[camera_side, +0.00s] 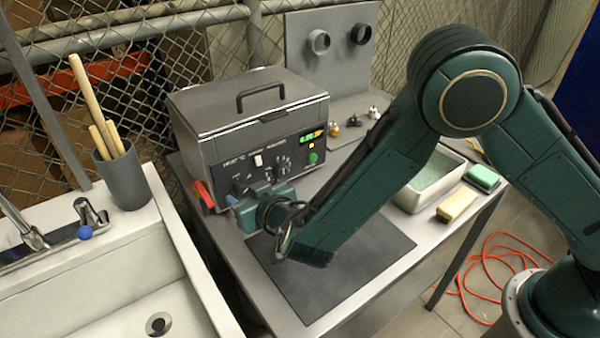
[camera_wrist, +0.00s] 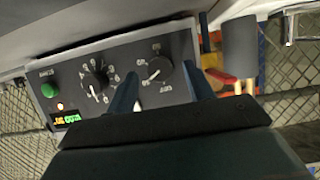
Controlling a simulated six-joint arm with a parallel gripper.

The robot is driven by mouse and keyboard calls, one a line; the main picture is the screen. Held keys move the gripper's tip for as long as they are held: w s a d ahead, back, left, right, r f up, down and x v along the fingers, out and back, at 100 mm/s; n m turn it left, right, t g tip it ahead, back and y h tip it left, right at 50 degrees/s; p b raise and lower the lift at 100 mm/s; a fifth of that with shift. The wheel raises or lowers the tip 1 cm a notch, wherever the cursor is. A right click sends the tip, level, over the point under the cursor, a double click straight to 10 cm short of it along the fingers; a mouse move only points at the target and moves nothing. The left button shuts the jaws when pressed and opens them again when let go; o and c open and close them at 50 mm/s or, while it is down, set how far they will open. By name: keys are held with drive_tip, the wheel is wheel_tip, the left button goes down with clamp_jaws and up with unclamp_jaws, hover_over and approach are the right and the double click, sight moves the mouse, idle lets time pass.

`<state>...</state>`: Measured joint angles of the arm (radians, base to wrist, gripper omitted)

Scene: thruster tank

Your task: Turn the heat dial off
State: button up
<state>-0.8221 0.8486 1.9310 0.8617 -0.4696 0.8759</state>
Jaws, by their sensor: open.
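The grey thruster tank (camera_side: 250,115) stands on the table, its control panel (camera_wrist: 120,45) facing my gripper. In the wrist view, which looks upside down, one dark dial (camera_wrist: 157,73) lies between my fingertips. A second dial with a numbered scale (camera_wrist: 95,84) lies to its left. The same dials show in the side view, one at the left (camera_side: 241,186) and one nearer the green button (camera_side: 284,163). I cannot read which is labelled heat. My gripper (camera_wrist: 160,78) is open, its fingers either side of the nearer dial; contact cannot be told.
A green button (camera_wrist: 49,90) and lit display (camera_wrist: 66,119) share the panel. Red-handled items (camera_side: 203,196) lie beside the tank's left edge. A dark mat (camera_side: 330,260) lies below my arm. A white basin (camera_side: 430,185), sponges (camera_side: 457,205) and a sink (camera_side: 110,270) stand around.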

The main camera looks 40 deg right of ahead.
drive_tip(key=shift+x, duration=0.75)
drive_tip(key=c, duration=1)
drive_tip(key=shift+o, duration=0.2)
drive_tip(key=shift+n, duration=0.3)
drive_tip(key=n+h, duration=0.2)
drive_tip(key=n, duration=0.1)
drive_tip(key=shift+a+f, duration=0.1)
drive_tip(key=shift+a, duration=0.1)
drive_tip(key=n+t+h, duration=0.1)
drive_tip(key=n+h, duration=0.2)
drive_tip(key=n, duration=0.1)
drive_tip(key=shift+f+n, duration=0.1)
drive_tip(key=shift+n, duration=0.3)
